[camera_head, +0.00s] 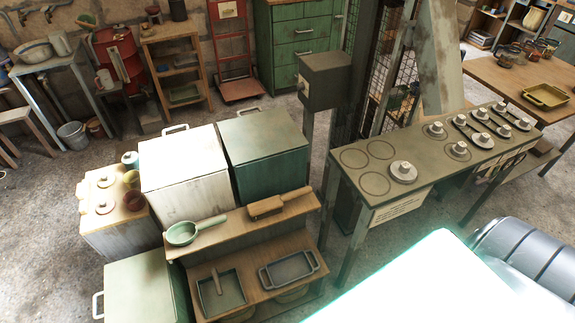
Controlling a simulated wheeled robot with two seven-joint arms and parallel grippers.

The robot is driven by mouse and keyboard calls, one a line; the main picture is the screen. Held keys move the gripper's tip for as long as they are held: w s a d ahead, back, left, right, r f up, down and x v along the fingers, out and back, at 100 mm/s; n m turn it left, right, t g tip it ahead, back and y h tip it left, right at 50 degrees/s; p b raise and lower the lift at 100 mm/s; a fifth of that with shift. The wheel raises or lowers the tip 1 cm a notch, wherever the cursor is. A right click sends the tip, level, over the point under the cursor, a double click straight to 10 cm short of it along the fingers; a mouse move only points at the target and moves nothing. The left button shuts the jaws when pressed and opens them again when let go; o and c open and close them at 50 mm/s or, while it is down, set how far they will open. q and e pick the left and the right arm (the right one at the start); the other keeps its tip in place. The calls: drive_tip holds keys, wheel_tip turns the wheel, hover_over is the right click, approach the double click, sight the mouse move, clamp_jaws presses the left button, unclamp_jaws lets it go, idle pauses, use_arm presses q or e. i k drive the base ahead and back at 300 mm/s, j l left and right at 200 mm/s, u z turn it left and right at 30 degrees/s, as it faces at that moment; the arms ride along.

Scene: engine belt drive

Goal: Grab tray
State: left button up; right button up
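A dark rectangular tray (289,270) with a handle at each end lies on the lower wooden shelf in the front middle. A square dark pan (222,292) with a stick-like handle across it lies to its left on the same shelf. A yellowish tray (546,96) with handles lies on the wooden table at the far right. The picture does not show which tray the task means. Neither of my grippers is in view.
The upper shelf (240,221) holds a green pan (182,233) and a wooden brush-like object (280,203). A white box (185,178) and green box (265,150) stand behind. A long metal bench (345,172) with round fittings stands to the right. Open floor (245,110) lies behind the boxes.

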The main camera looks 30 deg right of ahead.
sight(283, 271)
drive_tip(key=l+z, duration=0.15)
drive_tip(key=z, duration=0.2)
drive_tip(key=l+z, duration=0.2)
drive_tip(key=z, duration=0.2)
